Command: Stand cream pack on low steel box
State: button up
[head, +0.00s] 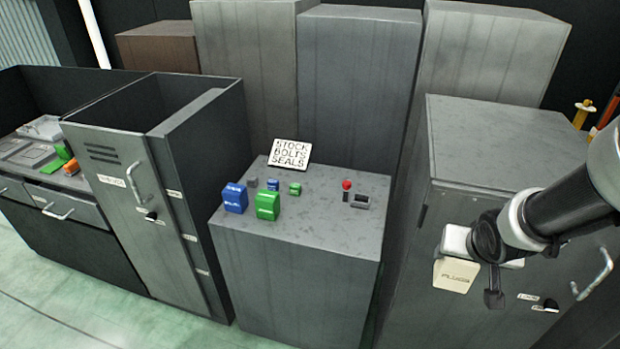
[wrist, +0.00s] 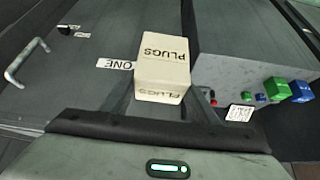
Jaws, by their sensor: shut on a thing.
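The cream pack (head: 455,276), a small box lettered PLUGS, hangs in my gripper (head: 474,280) at the right of the head view. In the wrist view the cream pack (wrist: 162,70) sits between the two dark fingers, and my gripper (wrist: 163,98) is shut on it. The pack is held in the air in front of the tall grey cabinet on the right. The low steel box (head: 300,285), which I take to be the grey one in the middle, has a flat top with small items on it. It stands left of my gripper, apart from the pack.
On the box top are a blue pack (head: 235,198), a green pack (head: 267,205), smaller blocks, a red-knobbed lever (head: 346,188) and a STOCK BOLTS SEALS sign (head: 290,153). Its front right top is bare. The grey cabinet (head: 510,140) rises higher at right; taller boxes stand behind.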

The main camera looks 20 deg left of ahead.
aim_at(333, 220)
jog(key=i+j, duration=0.2)
jog(key=j, duration=0.2)
jog(key=i+j, duration=0.2)
jog(key=j, duration=0.2)
jog(key=i+j, duration=0.2)
jog(key=j, duration=0.2)
jog(key=i+j+u, duration=0.1)
jog(key=j, duration=0.3)
jog(key=i, duration=0.15)
